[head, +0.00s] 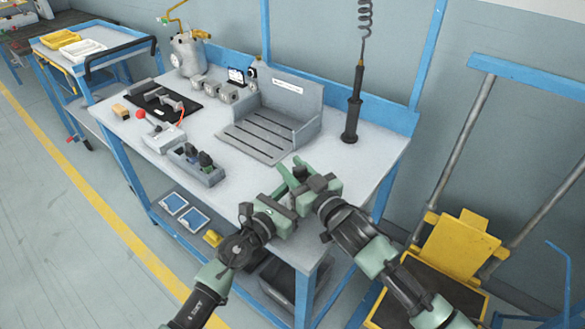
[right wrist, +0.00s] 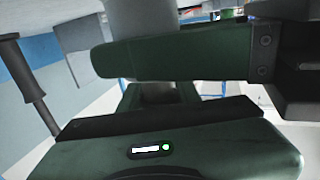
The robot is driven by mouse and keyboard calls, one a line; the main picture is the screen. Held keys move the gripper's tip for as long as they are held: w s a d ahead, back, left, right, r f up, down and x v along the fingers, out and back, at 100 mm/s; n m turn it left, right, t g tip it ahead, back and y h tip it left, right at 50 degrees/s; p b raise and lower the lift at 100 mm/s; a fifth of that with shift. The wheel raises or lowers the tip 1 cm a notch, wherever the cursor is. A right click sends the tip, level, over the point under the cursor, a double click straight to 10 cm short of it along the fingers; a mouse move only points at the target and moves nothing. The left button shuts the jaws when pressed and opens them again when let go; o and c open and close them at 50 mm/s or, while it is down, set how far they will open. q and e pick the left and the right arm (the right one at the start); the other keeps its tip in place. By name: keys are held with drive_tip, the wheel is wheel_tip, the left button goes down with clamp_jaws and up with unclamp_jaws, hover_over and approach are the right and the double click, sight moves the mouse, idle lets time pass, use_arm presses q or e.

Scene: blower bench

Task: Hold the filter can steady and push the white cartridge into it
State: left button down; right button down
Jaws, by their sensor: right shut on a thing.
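My right gripper (head: 291,174) reaches over the front edge of the bench, its green fingers pointing up and left in the head view. In the right wrist view a grey cylinder (right wrist: 140,18) stands behind its green finger and runs out of the top of the frame. The gripper is shut on this cylinder. I cannot tell whether it is the filter can or the cartridge. My left gripper (head: 280,207) is close beside the right one, and its fingertips are hidden. I cannot make out a white cartridge in either view.
A grey slotted fixture (head: 258,135) stands behind the grippers. A black hanging driver (head: 353,105) is to its right. A grey box with dark tools (head: 196,167) and a red-knobbed device (head: 158,135) lie left. The bench top (head: 340,160) is clear on the right.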

drive_tip(key=c, duration=0.9)
unclamp_jaws()
drive_tip(key=shift+r, duration=0.1)
drive_tip(key=v, duration=1.2)
